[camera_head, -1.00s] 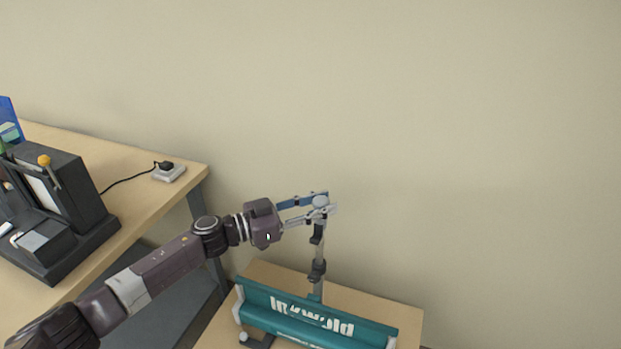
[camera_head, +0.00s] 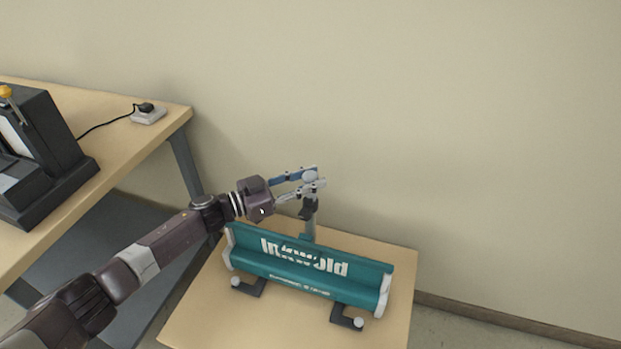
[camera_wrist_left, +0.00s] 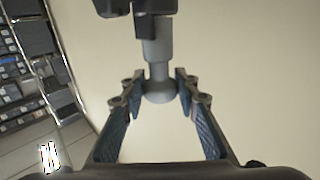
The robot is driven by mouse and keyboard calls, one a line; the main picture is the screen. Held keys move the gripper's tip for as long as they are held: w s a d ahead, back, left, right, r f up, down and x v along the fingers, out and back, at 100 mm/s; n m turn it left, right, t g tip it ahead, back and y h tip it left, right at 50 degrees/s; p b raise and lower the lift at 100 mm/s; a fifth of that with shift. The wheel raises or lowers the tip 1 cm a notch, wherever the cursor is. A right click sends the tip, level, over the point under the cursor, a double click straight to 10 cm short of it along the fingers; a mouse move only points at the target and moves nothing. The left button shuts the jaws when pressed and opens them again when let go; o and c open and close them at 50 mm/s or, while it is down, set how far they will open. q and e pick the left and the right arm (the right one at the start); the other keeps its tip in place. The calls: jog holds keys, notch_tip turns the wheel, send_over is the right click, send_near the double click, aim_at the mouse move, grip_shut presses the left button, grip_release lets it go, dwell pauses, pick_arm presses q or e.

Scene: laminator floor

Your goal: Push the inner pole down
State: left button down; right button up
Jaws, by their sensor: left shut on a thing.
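The grey pole (camera_head: 310,227) stands upright behind the teal banner roller (camera_head: 315,277) marked "Inkwold". A dark clamp (camera_head: 308,209) sits high on the pole. My left gripper (camera_head: 312,179) is shut on the round pale knob (camera_head: 310,176) at the pole's top. In the left wrist view the knob (camera_wrist_left: 159,91) is between the two fingertips of my left gripper (camera_wrist_left: 159,84), with a grey stem and dark clamp parts beyond it. The joint between inner and outer pole is hard to make out. My right gripper is not in view.
The roller rests on dark feet on a small wooden table (camera_head: 200,318). A larger wooden table (camera_head: 125,150) at the left holds a black machine (camera_head: 45,160) and a white socket block (camera_head: 148,114) with a cable. A bare wall stands behind.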

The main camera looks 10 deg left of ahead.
pick_arm(q)
jog(key=shift+s+f, duration=0.1)
jog(key=shift+f, duration=0.25)
jog(key=c, duration=1.5)
grip_release()
jog(key=shift+o, duration=0.2)
jog(key=shift+r, duration=0.1)
jog(key=v, duration=1.2)
